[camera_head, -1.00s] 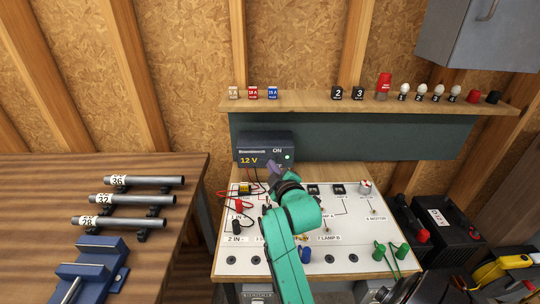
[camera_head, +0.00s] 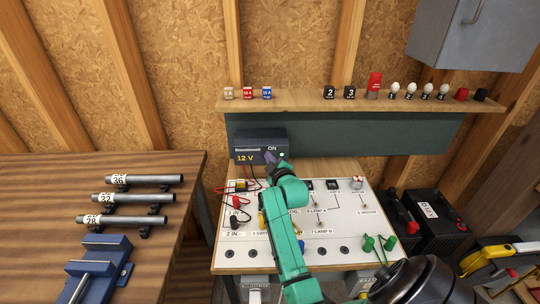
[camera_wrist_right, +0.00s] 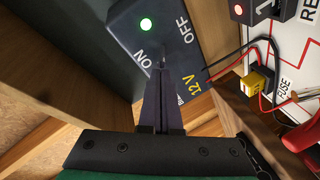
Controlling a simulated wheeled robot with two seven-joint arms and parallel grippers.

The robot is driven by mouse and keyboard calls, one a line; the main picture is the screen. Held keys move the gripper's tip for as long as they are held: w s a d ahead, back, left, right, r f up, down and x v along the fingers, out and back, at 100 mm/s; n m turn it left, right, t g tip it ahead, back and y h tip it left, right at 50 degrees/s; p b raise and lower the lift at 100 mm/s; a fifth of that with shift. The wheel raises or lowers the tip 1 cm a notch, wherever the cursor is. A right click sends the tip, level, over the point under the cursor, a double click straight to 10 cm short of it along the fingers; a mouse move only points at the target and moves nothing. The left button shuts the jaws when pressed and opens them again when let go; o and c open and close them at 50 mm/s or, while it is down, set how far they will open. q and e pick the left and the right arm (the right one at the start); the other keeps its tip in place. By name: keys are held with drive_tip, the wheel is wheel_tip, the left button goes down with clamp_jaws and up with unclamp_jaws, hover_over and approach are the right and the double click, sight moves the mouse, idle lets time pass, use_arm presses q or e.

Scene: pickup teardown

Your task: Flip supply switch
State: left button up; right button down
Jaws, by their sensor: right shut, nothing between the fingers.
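The dark supply box (camera_head: 246,144) stands at the back of the white panel, with a yellow 12 V readout and an ON label. It also shows in the right wrist view (camera_wrist_right: 125,24), with a lit green lamp (camera_wrist_right: 145,23) and ON and OFF labels. My right gripper (camera_head: 272,157) is at the front of the box, partly covering it. In the right wrist view my fingers (camera_wrist_right: 163,70) are shut and empty, their tips between the two labels. They hide most of the switch, so its position and any contact cannot be told. My left gripper is out of view.
The white circuit panel (camera_head: 236,253) with leads, switches and sockets lies in front of the box. A shelf (camera_head: 310,102) with fuses and bulbs is above. A workbench (camera_head: 40,180) with pipes and a blue vise (camera_head: 97,264) stands at left. Black batteries (camera_head: 437,222) are at right.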

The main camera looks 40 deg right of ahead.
drive_tip(key=shift+s, duration=0.15)
drive_tip(key=shift+f, duration=0.15)
drive_tip(key=shift+f+b, duration=0.15)
drive_tip(key=shift+b, duration=0.65)
drive_tip(key=shift+s+a+f+t+h+b, duration=0.15)
drive_tip(key=shift+f+t+h+b, duration=0.15)
drive_tip(key=shift+t+b, duration=0.4)
